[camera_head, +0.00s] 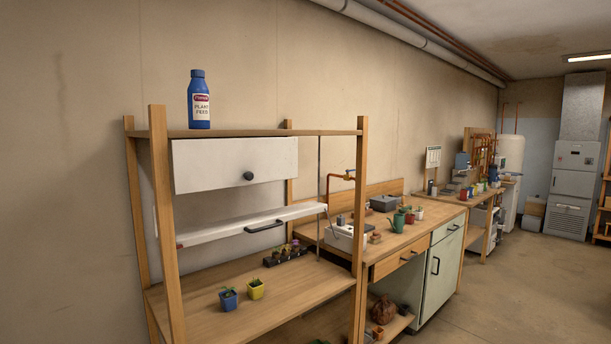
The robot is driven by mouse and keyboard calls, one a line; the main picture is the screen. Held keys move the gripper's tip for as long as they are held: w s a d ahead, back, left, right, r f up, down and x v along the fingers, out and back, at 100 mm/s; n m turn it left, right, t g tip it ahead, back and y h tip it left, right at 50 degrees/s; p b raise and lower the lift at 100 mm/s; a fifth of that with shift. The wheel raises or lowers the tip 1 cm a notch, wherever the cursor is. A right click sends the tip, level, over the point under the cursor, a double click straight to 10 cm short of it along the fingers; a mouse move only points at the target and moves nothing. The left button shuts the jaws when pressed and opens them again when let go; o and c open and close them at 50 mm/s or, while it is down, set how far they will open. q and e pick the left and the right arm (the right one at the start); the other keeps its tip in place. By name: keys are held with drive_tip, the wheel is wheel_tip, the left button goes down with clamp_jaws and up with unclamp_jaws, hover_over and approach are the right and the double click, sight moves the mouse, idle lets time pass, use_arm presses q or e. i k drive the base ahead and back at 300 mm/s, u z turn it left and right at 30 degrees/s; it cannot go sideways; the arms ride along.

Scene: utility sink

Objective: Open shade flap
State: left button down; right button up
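A wooden shelf rack (160,205) stands against the wall. Under its top board hangs an upright white panel (215,168) with a dark round knob (248,176). Below it is a second white panel (215,231), seen nearly edge-on, with a black bar handle (264,226) on its front edge. I cannot tell for sure which of the two is the shade flap. Neither of my grippers shows in the head view.
A blue plant feed bottle (199,100) stands on the rack's top. A blue pot (228,298), a yellow pot (256,288) and a dark seedling tray (286,254) sit on the lower board. A workbench (400,245) adjoins on the right. Floor (490,300) is clear there.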

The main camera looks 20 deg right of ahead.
sight(199, 165)
drive_tip(key=z, duration=0.55)
drive_tip(key=i, duration=1.35)
drive_tip(key=z, duration=0.5)
